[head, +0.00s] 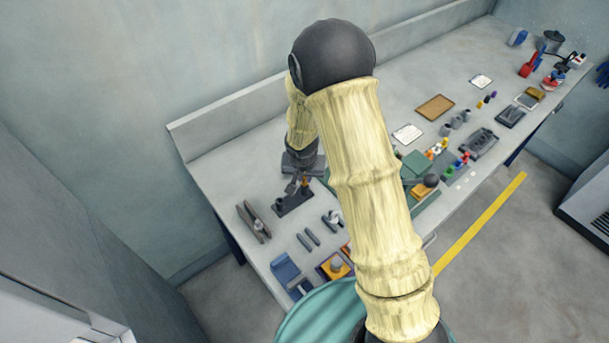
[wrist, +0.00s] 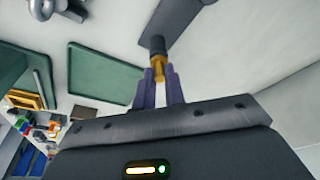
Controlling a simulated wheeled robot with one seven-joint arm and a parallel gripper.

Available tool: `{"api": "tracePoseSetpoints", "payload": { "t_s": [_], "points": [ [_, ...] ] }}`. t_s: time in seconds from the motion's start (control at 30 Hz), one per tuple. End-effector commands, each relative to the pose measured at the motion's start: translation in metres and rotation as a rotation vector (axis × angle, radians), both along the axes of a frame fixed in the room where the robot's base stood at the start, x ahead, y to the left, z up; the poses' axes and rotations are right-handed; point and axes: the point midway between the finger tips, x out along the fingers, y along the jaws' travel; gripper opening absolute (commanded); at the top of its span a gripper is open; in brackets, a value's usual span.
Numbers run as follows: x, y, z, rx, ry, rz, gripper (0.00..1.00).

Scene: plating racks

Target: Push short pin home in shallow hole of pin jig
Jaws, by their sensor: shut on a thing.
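The pin jig (head: 293,203) is a dark narrow block on the left part of the bench. In the wrist view it is a dark grey bar (wrist: 182,18) at the top. My gripper (head: 297,186) is over the jig in the head view. In the wrist view its purple fingers (wrist: 159,77) are shut on a brass-orange pin (wrist: 158,63). The pin's far end meets a dark round piece at the jig's end. How deep it sits, and the hole itself, cannot be seen. A brown-orange upright piece (head: 305,183) shows beside the gripper in the head view.
A grey clamp-like tool (head: 253,222) lies left of the jig, and two grey bars (head: 308,238) lie in front. A blue holder (head: 286,272) stands near the front edge. A green tray (wrist: 105,75) shows left of my fingers. My arm hides part of the bench.

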Motion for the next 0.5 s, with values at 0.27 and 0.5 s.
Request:
{"api": "tracePoseSetpoints", "payload": {
  "t_s": [0.27,0.5],
  "points": [
    [0.0002,0.0001,-0.0063,0.000,-0.001,0.001,0.00],
    [0.0001,0.0000,-0.0063,0.000,0.000,0.001,0.37]
  ]
}}
